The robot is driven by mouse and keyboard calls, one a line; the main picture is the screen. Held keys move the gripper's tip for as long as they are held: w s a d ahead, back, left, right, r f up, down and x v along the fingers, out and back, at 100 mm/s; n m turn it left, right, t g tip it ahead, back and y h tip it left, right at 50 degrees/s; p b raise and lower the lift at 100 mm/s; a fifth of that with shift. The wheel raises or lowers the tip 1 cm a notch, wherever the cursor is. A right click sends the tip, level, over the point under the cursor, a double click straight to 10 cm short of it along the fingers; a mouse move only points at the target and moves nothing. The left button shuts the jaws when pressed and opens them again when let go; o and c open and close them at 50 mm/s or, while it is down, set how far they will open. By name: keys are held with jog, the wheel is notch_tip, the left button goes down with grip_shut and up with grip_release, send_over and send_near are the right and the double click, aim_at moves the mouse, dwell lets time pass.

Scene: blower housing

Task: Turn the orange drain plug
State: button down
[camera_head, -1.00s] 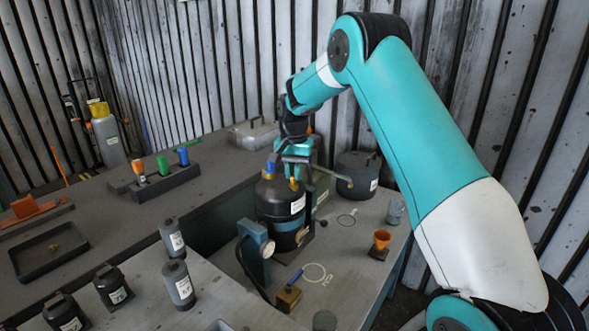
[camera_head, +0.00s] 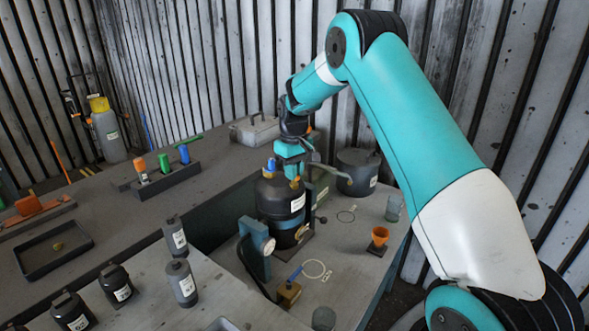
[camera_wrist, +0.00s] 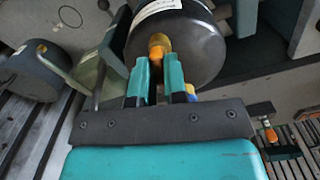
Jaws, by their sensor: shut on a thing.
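The dark round vessel (camera_head: 275,198) stands upright on the bench, with a white label and a blue cap (camera_head: 271,163) on top. The orange drain plug (camera_wrist: 158,41) sits at a brass-coloured fitting on the vessel in the wrist view. My gripper (camera_wrist: 158,66) has its two teal fingers on either side of the plug and is shut on it. In the head view my gripper (camera_head: 292,158) reaches down over the vessel's right shoulder, above a small brass fitting (camera_head: 295,183). The plug between the fingers is hidden there.
A dark lidded pot (camera_head: 357,172) stands close right of my gripper. A gauge on a teal post (camera_head: 257,240) stands in front of the vessel. Several dark bottles (camera_head: 182,282) stand at front left.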

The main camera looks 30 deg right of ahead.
jog(key=n, duration=0.4)
jog(key=shift+w+r+n, duration=0.15)
jog(key=shift+r+n, duration=0.05)
jog(key=shift+n, duration=0.1)
jog(key=n, duration=0.4)
jog(key=shift+n+p, duration=0.3)
jog(key=shift+p, duration=0.05)
jog(key=n, duration=0.4)
jog(key=shift+n, duration=2.1)
jog(key=c, duration=1.3)
grip_release()
jog(key=shift+o, duration=0.7)
jog(key=shift+f, duration=0.1)
